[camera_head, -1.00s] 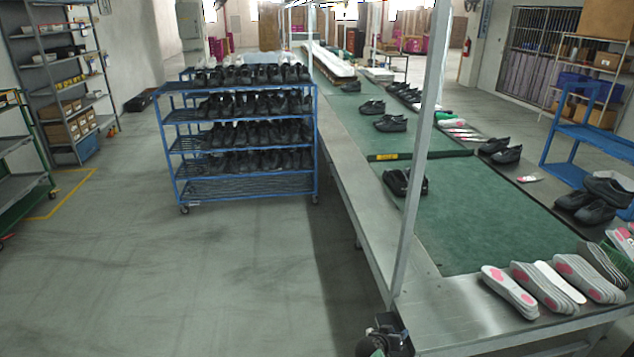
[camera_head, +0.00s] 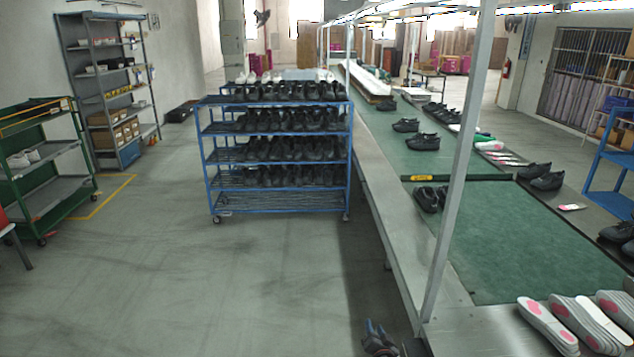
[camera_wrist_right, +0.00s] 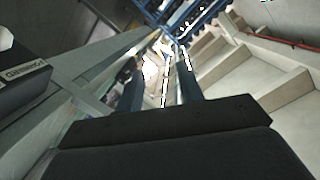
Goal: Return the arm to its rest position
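My right gripper (camera_head: 375,328) shows at the bottom edge of the head view. It is in front of the grey floor, just left of the metal edge of the conveyor table (camera_head: 398,250). In the right wrist view its two dark fingers (camera_wrist_right: 161,85) stand apart, with nothing between them. Most of the right arm is out of the frame. My left gripper is not in view.
A metal post (camera_head: 462,170) rises at the table's near side. Insoles (camera_head: 545,322) lie on the table at the lower right.

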